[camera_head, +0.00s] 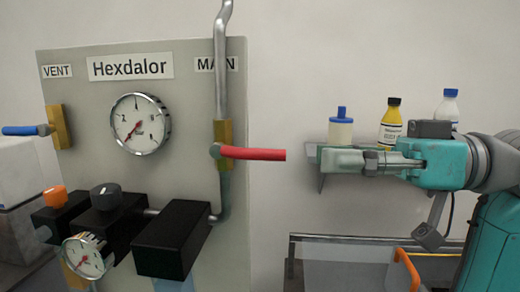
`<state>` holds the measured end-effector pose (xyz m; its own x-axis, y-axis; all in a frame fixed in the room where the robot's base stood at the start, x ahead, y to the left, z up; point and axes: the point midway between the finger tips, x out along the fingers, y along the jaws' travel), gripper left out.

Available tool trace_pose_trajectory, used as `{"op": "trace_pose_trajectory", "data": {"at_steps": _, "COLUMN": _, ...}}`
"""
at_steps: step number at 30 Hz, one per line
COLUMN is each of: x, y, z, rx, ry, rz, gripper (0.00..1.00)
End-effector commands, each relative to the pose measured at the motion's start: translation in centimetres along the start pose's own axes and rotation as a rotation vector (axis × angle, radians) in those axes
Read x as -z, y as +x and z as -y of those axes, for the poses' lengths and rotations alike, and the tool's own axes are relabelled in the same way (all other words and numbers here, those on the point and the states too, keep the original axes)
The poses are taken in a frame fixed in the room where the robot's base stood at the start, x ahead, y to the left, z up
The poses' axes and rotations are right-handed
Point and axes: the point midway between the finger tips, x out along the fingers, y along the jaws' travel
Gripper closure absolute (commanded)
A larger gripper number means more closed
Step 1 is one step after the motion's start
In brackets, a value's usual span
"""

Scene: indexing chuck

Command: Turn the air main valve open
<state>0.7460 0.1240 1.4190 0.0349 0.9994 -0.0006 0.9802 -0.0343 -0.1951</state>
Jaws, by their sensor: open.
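The main valve (223,145) is a brass body on a vertical grey pipe, under a label reading MAIN. Its red lever (255,153) sticks out horizontally to the right, across the line of the pipe. My gripper (328,160) comes in from the right at about the lever's height. Its fingers point left at the lever's free end, with a gap between them in the picture. It is open and holds nothing that I can see; the fingers overlap from this side, so the opening between them is hidden.
The grey panel (80,170) carries a round gauge (139,124), a blue vent lever (22,130), an orange knob (55,196), a black knob (105,196), a lower gauge (86,256) and a black box (172,240). Bottles (391,122) stand on a shelf behind my gripper.

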Motion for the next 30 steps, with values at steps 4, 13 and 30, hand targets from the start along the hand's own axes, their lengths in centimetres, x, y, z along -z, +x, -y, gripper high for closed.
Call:
{"op": "trace_pose_trajectory", "data": {"at_steps": 4, "x": -0.1, "y": 2.6, "z": 0.1, "rx": 0.006, "ry": -0.001, "rz": 0.001, "gripper": 0.6}}
{"op": "trace_pose_trajectory", "data": {"at_steps": 13, "x": 0.0, "y": 7.6, "z": 0.1, "rx": 0.004, "ry": 0.0, "rz": 0.0, "gripper": 0.6}}
{"op": "trace_pose_trajectory", "data": {"at_steps": 30, "x": 0.0, "y": 9.5, "z": 0.0, "rx": 0.0, "ry": 0.0, "rz": -0.001, "gripper": 0.65}}
